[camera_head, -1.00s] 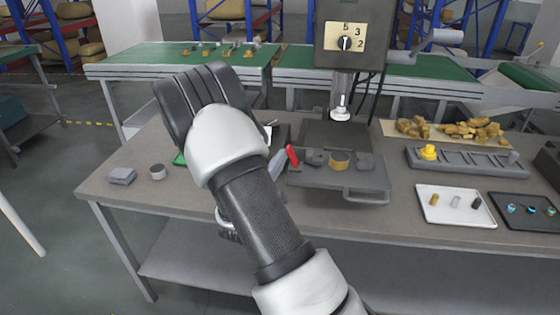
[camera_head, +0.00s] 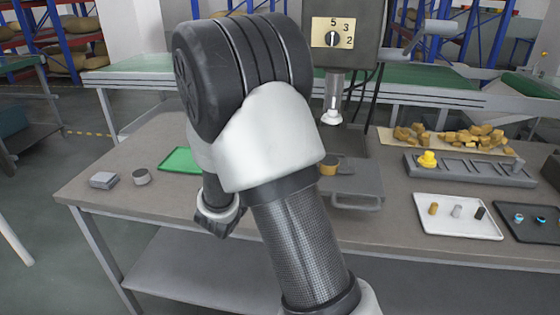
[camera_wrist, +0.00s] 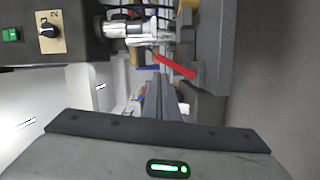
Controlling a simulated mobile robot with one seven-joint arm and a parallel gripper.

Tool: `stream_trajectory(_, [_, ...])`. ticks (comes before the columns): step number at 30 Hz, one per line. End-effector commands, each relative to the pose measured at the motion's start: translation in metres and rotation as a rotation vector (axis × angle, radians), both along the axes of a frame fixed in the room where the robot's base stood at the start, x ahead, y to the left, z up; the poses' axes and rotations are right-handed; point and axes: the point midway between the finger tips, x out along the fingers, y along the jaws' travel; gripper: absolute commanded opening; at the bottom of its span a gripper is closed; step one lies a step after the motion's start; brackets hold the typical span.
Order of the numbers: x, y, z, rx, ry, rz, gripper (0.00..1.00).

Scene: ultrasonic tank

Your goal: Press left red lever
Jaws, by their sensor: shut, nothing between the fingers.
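The red lever (camera_wrist: 175,66) shows in the wrist view as a slanted red bar, a little beyond my fingertips. My gripper (camera_wrist: 160,85) is shut and empty, its grey fingers pointing toward the lever. I cannot tell whether the fingertips touch it. The press machine (camera_head: 350,35) has a dial numbered on a cream plate (camera_head: 333,32); the dial (camera_wrist: 48,30) also shows in the wrist view. Only one red lever is visible.
A grey tray with a handle (camera_head: 350,185) stands below the press. A green mat (camera_head: 180,160), a round grey part (camera_head: 142,177) and a grey block (camera_head: 103,180) lie on the left of the table. A white tray (camera_head: 458,230) and a grey rack (camera_head: 470,170) are at right.

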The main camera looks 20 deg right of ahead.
Motion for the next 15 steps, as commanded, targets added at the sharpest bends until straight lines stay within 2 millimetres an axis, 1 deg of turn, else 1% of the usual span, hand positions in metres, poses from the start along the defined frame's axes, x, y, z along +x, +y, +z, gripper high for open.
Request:
stream_trajectory(5, [0.003,0.005,0.003,-0.001,0.000,0.004,0.00])
stream_trajectory(11, [0.020,0.028,0.019,0.003,-0.006,-0.002,0.00])
stream_trajectory(15, [-0.003,0.052,0.023,0.001,0.001,0.001,0.00])
